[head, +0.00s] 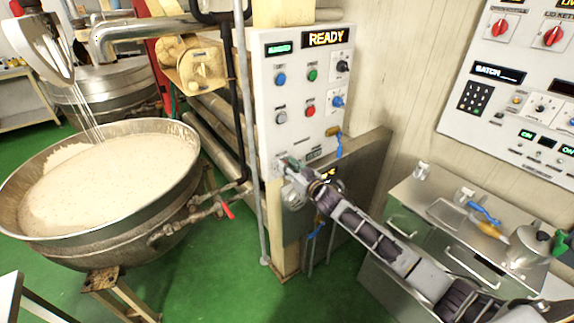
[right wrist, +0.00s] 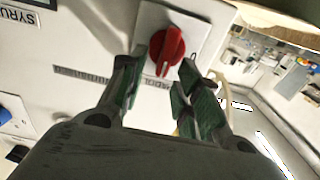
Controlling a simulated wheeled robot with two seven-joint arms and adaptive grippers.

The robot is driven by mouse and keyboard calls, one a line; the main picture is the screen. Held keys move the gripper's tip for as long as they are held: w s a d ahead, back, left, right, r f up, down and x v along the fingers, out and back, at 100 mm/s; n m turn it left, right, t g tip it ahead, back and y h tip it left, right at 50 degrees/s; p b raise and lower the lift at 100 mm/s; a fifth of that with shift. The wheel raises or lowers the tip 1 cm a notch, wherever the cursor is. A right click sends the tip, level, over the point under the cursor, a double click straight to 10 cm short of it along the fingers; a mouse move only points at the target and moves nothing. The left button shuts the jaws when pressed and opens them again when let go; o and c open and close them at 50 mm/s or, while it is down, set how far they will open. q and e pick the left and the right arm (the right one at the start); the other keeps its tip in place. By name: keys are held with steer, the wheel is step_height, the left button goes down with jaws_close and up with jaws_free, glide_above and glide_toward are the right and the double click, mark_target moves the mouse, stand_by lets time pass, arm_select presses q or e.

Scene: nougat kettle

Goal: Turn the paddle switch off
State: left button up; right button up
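The paddle switch is a red rotary knob (right wrist: 167,50) on a white plate in the right wrist view. In the head view my right gripper (head: 287,165) is at the lower left of the white control panel (head: 297,78) and hides the knob. My left gripper is not in view.
A READY display, buttons and knobs fill the panel above my right gripper. A steel kettle (head: 110,200) of pale mass stands left, with a red-handled valve (head: 228,211). A steel cabinet (head: 425,215) bearing tools and a metal pot stands right. Green floor lies open between.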

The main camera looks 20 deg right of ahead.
steer(key=shift+w+a, duration=0.2)
steer(key=shift+w, duration=0.3)
jaws_close()
